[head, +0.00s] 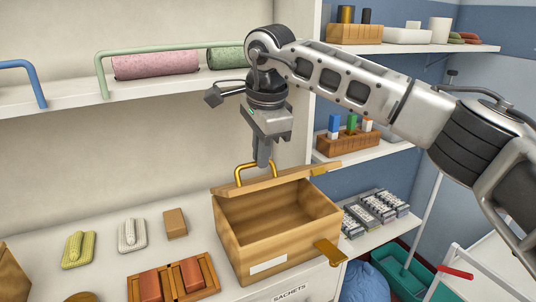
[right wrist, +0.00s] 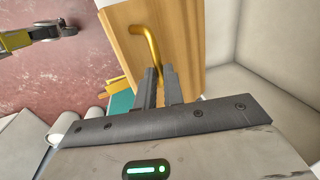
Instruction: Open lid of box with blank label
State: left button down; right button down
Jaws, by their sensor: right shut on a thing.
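The wooden box (head: 270,238) stands on the white counter with a blank white label (head: 268,264) on its front. Its lid (head: 285,180) is raised and seen nearly edge-on along the back, so the empty-looking inside shows. A brass handle (head: 242,172) is on the lid; it also shows in the right wrist view (right wrist: 146,38) against the wooden panel. My right gripper (head: 263,163) is shut on the handle, its fingers (right wrist: 159,88) close together around it. A brass latch (head: 330,252) sticks out at the box's front right. My left gripper is not in the head view.
A tray (head: 206,268) with reddish blocks, a tan block (head: 175,223) and two brushes (head: 132,235) lie left of the box. A shelf with a green rail (head: 150,50) is above. Grey packets (head: 375,208) sit on a lower shelf at right.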

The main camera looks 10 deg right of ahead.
jog(key=shift+w+a+r+p, duration=0.15)
jog(key=shift+w+a+p, duration=0.05)
jog(key=shift+w, duration=0.35)
jog(key=shift+w+a+r+p, duration=0.15)
jog(key=shift+w+p, duration=0.05)
jog(key=shift+w, duration=0.3)
jog(key=c, duration=1.9)
grip_release()
jog(key=o, duration=0.4)
jog(key=shift+w+a+f, duration=0.1)
jog(key=shift+w+f, duration=0.05)
jog(key=shift+w, duration=0.3)
jog(key=shift+r, duration=0.25)
jog(key=a+v, duration=0.1)
jog(key=v, duration=1.4)
jog(key=shift+s+d+r, duration=0.2)
jog(key=shift+d+r, duration=0.15)
jog(key=shift+d, duration=0.1)
